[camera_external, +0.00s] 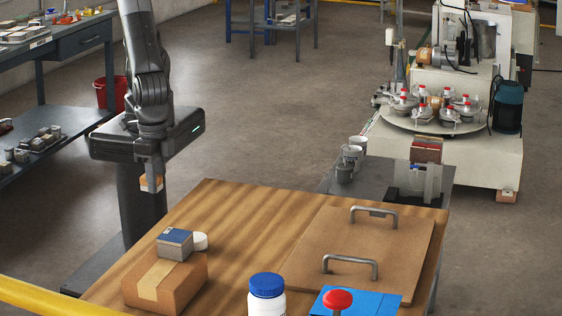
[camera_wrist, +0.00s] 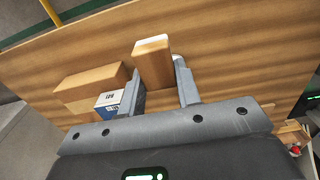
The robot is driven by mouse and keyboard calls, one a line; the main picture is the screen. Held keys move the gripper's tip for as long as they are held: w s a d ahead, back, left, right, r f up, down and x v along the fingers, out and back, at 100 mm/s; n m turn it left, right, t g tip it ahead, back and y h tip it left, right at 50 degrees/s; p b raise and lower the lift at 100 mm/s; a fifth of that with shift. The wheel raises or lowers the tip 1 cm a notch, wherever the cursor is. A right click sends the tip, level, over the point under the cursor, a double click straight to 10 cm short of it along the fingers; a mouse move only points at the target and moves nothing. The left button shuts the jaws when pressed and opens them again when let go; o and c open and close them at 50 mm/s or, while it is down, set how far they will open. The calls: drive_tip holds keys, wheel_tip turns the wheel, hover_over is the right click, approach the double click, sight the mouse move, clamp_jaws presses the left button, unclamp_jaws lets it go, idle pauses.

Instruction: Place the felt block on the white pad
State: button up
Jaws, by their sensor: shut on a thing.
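My gripper (camera_external: 152,172) points down over the left edge of the wooden table and is shut on the felt block (camera_external: 148,184), a small tan block with a white face. In the wrist view, the felt block (camera_wrist: 153,66) sticks out between the two fingers (camera_wrist: 160,88) with a white edge at its far end. The block is held in the air, apart from the table. A low, round white piece (camera_external: 200,241), perhaps the white pad, shows behind a small box on the table and is partly hidden by it. I cannot make it out in the wrist view.
A cardboard box (camera_external: 185,285) stands at the table's (camera_external: 262,215) near left, beside the small grey-and-blue box (camera_external: 174,243). A white jar (camera_external: 267,300), a red knob (camera_external: 338,299) and a handled board (camera_external: 350,235) are further right. The table's middle left is clear.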

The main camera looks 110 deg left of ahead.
drive_tip(key=shift+s+d+r, duration=0.1)
drive_tip(key=shift+s+d, duration=0.45)
drive_tip(key=shift+s, duration=0.05)
hover_over(201, 238)
wheel_tip(201, 238, down, 7)
drive_tip(key=shift+f, duration=2)
drive_tip(key=shift+f, duration=0.1)
drive_tip(key=o, duration=1)
drive_tip(key=shift+c, duration=0.2)
